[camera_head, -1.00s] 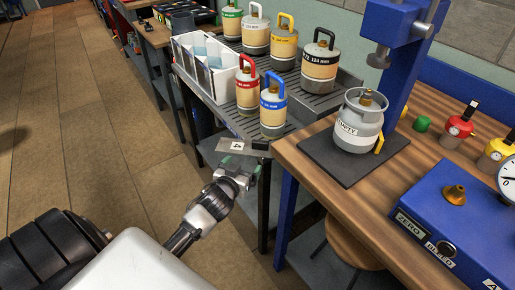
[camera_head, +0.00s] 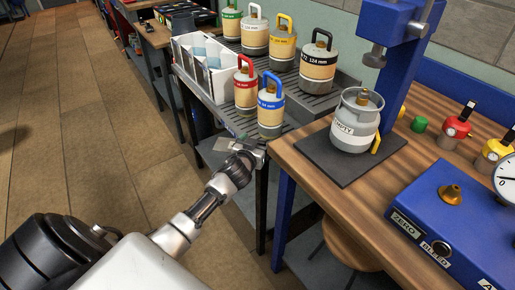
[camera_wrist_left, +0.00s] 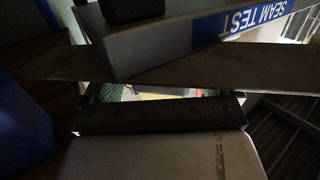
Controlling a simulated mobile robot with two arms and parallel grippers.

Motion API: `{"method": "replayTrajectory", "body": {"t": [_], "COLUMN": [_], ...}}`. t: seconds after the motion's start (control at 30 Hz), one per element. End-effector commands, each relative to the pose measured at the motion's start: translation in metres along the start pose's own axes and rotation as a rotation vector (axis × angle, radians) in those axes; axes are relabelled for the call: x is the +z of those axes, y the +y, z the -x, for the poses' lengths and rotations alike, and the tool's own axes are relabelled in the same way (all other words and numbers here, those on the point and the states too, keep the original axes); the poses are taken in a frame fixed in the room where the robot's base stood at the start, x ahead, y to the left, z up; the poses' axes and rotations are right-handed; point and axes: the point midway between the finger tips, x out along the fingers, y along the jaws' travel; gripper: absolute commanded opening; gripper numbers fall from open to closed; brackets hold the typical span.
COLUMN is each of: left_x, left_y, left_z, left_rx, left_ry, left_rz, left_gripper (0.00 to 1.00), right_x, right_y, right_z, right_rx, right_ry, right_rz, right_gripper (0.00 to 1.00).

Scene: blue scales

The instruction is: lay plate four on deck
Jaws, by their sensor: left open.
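My left gripper (camera_head: 251,154) is at the front end of the ribbed grey rack, by the gap beside the wooden bench. Its wrist hides much of it. In the left wrist view its jaws (camera_wrist_left: 160,92) are apart, with green at both sides and a pale and orange patch seen between them. A thin grey flat piece (camera_head: 228,144) shows just beyond the gripper; I cannot tell if it is plate four, and no number is readable on it. I cannot tell which surface is the deck. My right gripper is not in view.
Several labelled cylinders stand on the rack (camera_head: 296,118), beside a white bin (camera_head: 198,68). An EMPTY cylinder (camera_head: 354,122) stands on a dark mat (camera_head: 322,160) on the bench. A SEAM TEST label (camera_wrist_left: 245,22) is close above in the wrist view.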

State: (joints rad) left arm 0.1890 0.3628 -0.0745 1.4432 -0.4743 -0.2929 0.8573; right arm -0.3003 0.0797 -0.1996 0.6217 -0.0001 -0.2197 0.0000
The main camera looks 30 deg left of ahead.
Motion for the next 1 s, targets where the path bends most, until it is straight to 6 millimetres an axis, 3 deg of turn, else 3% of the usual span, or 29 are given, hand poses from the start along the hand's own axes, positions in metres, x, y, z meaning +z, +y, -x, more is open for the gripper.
{"method": "replayTrajectory", "body": {"t": [0.2, 0.63, 1.0], "left_x": [-0.0002, -0.0011, -0.0028], "left_y": [0.0000, 0.0000, -0.0004], "left_z": [-0.0004, -0.0003, -0.0008], "left_rx": [0.000, 0.001, 0.000], "left_ry": [0.000, 0.002, 0.002], "left_rz": [-0.001, -0.001, -0.001], "left_gripper": [0.89, 0.24, 0.24], "right_x": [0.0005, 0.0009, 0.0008], "right_y": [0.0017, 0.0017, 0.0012], "right_z": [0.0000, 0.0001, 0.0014], "right_rx": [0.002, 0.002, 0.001], "right_ry": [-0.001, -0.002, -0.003], "right_rz": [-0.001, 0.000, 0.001], "right_gripper": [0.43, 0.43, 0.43]}}
